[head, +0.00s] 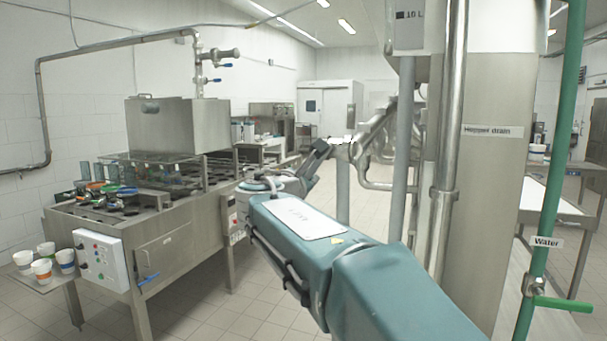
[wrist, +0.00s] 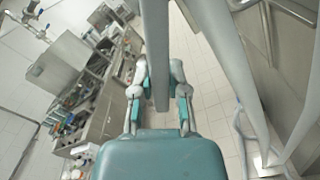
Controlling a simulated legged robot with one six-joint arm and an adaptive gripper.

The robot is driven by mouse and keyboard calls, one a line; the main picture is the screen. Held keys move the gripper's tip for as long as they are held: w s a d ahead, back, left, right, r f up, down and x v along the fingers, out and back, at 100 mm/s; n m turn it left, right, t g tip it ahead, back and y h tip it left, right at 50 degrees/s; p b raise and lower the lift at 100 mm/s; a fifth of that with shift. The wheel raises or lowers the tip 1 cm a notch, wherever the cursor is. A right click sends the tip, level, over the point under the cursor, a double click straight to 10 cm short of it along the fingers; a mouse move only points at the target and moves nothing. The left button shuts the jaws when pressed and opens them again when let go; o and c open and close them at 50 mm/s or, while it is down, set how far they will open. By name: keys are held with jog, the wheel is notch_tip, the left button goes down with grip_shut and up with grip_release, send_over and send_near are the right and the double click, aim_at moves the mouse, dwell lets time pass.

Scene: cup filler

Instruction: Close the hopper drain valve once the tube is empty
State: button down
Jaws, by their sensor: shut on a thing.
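My gripper (head: 322,152) reaches from my teal arm to the grey pipework left of the steel column in the head view. In the wrist view its two fingers (wrist: 158,82) stand on either side of a grey bar (wrist: 157,40). The gripper is shut on this bar, but the exact contact is hard to make out. A "Hopper drain" label (head: 490,131) is on the steel column. I cannot clearly tell the drain valve's body, its handle position or whether the tube is empty.
A green water pipe (head: 566,130) with a green handle (head: 562,303) stands at right. Vertical grey pipes (head: 402,150) rise close beside my gripper. The steel filling machine (head: 165,262) stands at left, with white cups (head: 42,268) on a side shelf. Tiled floor between is clear.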

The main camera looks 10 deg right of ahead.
jog(key=shift+d+f+n, duration=0.15)
jog(key=shift+f+n, duration=0.1)
jog(key=shift+n, duration=0.15)
jog(key=c, duration=0.6)
grip_release()
jog(key=shift+s+r, duration=0.1)
jog(key=shift+s+a, duration=0.2)
jog(key=v, duration=1.1)
jog(key=shift+s+a, duration=0.1)
jog(key=shift+a, duration=0.05)
